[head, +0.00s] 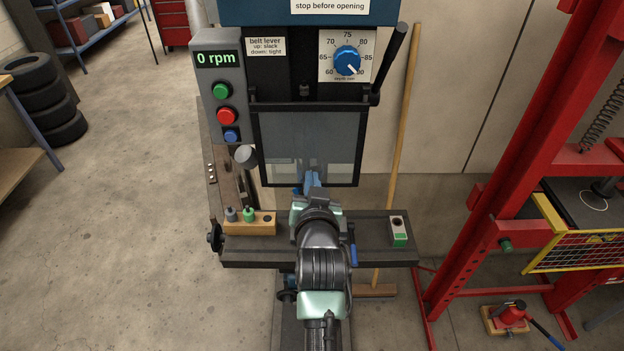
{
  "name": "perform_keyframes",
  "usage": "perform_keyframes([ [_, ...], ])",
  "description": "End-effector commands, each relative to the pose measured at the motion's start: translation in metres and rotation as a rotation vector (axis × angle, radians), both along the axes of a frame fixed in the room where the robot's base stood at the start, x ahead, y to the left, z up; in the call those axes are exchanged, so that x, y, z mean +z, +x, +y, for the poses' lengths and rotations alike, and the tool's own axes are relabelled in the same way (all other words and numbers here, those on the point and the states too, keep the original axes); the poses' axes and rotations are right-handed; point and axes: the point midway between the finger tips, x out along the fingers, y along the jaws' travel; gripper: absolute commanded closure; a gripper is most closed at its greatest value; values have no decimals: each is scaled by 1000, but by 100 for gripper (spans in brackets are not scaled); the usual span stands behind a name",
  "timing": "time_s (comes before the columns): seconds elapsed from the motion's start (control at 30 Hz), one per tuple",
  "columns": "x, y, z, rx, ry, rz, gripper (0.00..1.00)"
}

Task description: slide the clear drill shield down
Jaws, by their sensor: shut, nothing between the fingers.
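The clear drill shield (290,140) is a see-through panel in a dark frame, hanging on the front of the drill press below the dial. Its bottom edge is above the drill table (320,253). My gripper (313,178) has blue fingers and is shut and empty. Its fingertips overlap the lower middle of the shield in the picture. I cannot tell whether they touch it. My wrist and arm hide the middle of the drill table and part of the shield's lower edge.
A wooden block with small bits (250,222) sits on the drill table's left, and a small white and green box (398,230) on its right. A black lever (390,60) angles up at right. The control panel (222,95) reads 0 rpm. A red press frame (500,170) stands at right.

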Motion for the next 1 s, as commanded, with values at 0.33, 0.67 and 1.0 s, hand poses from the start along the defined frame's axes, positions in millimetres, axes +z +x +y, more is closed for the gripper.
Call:
perform_keyframes([
  [0.33, -65, 0, 0, 1, 2, 5, 100],
  [0.67, -143, 0, 1, 1, 1, 5, 100],
  [1.0, -174, 0, 0, 1, 0, 3, 100],
])
